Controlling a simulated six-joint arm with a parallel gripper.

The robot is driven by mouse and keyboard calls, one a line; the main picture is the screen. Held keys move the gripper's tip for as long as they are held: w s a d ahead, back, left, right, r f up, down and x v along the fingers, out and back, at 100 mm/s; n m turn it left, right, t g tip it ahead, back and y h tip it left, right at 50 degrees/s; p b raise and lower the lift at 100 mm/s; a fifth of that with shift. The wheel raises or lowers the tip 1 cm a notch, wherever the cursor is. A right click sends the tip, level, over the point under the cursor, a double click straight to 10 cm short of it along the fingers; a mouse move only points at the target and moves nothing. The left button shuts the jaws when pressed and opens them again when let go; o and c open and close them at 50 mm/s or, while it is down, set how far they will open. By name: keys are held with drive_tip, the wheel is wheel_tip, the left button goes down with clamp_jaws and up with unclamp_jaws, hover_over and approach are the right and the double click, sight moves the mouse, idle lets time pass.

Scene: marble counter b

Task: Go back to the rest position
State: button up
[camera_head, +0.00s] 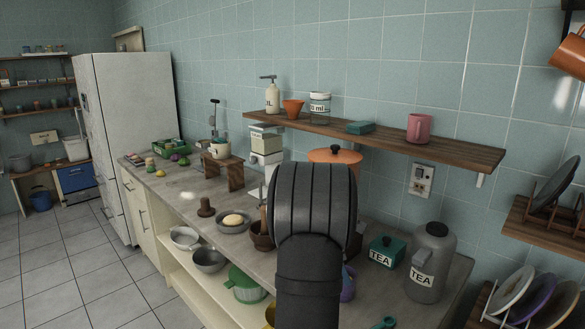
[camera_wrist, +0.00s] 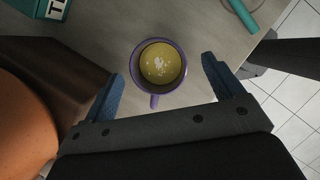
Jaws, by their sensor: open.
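My gripper (camera_wrist: 160,85) shows in the wrist view with its two blue fingers spread wide, open and empty. A purple mug (camera_wrist: 154,95) holding a yellowish drink stands on the counter between and beyond the fingertips, its handle pointing toward my gripper. I cannot tell whether the fingers touch it, but gaps show on both sides. In the head view my dark arm stands in the middle and hides my gripper; only a sliver of the purple mug (camera_head: 348,284) shows beside it.
A teal TEA box (camera_head: 387,250) and a grey TEA canister (camera_head: 430,262) stand right of my arm. An orange pot (camera_head: 335,156) is behind it. A wooden shelf (camera_head: 450,146) with a pink mug (camera_head: 420,128) hangs above. A bowl (camera_head: 233,220) stands to the left.

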drive_tip(key=s+d+r, duration=0.6)
drive_tip(key=s+d, duration=0.2)
drive_tip(key=w+a+f+n, duration=0.1)
drive_tip(key=w+a, duration=0.3)
drive_tip(key=a, duration=0.8)
drive_tip(key=w+a+f+n+t, duration=0.1)
drive_tip(key=w+a+f, duration=0.3)
drive_tip(key=a, duration=0.8)
drive_tip(key=w+a+f+n, duration=0.2)
drive_tip(key=w+a, duration=0.2)
drive_tip(key=a, duration=0.8)
drive_tip(key=shift+w+f+t+y, duration=0.15)
drive_tip(key=shift+w+t+y, duration=0.05)
drive_tip(key=shift+t+y, duration=0.1)
